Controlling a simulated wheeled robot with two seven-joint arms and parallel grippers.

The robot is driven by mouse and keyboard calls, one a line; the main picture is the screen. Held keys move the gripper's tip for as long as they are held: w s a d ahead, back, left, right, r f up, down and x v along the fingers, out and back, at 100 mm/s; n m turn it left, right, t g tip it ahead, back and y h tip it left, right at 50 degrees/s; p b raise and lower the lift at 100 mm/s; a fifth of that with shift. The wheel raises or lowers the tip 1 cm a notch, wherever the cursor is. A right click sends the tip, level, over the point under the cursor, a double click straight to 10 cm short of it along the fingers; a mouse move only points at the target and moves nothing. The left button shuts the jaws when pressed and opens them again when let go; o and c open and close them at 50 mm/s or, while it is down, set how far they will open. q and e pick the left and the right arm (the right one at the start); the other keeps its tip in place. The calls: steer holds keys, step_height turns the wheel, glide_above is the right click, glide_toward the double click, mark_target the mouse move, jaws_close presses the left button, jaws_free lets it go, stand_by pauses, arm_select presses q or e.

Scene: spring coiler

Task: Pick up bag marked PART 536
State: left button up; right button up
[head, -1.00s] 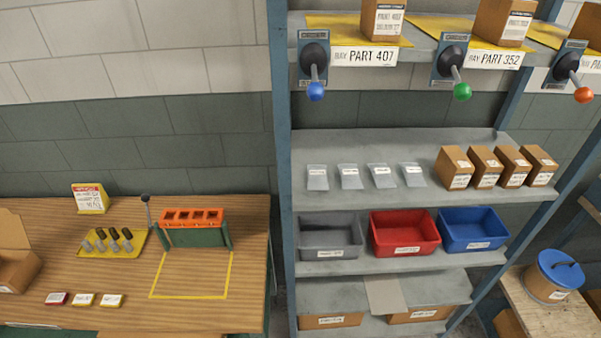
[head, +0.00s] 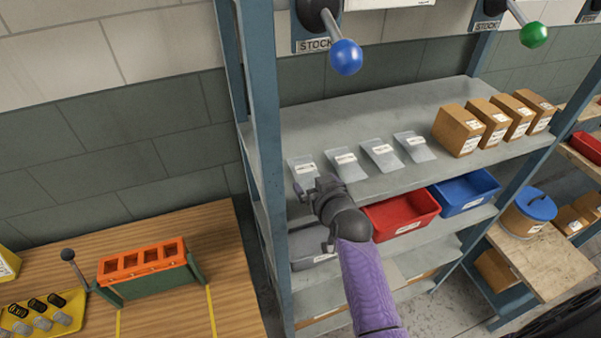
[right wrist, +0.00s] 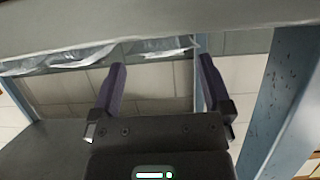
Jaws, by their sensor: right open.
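Several small grey bags with white labels lie in a row on the shelf (head: 300,128): the leftmost bag (head: 303,165), a second bag (head: 345,163), a third (head: 380,154) and one further right (head: 414,147). Their print is too small to read, so I cannot tell which is PART 536. My right gripper (head: 314,190) is at the shelf's front edge, just in front of the leftmost bag and partly covering it. In the right wrist view the gripper (right wrist: 158,68) is open and empty, with clear bag plastic (right wrist: 80,61) beyond its fingertips. My left gripper is out of view.
Brown boxes (head: 458,131) stand right of the bags. Below are a grey bin (head: 312,247), a red bin (head: 402,214) and a blue bin (head: 465,192). A blue post (head: 262,120) rises left of the gripper. A lever with a blue knob (head: 346,57) hangs above.

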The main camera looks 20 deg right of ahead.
mark_target(311, 180)
steer(key=x, duration=0.4)
steer(key=shift+w+a, duration=0.1)
steer(key=shift+w, duration=0.25)
steer(key=c, duration=1.1)
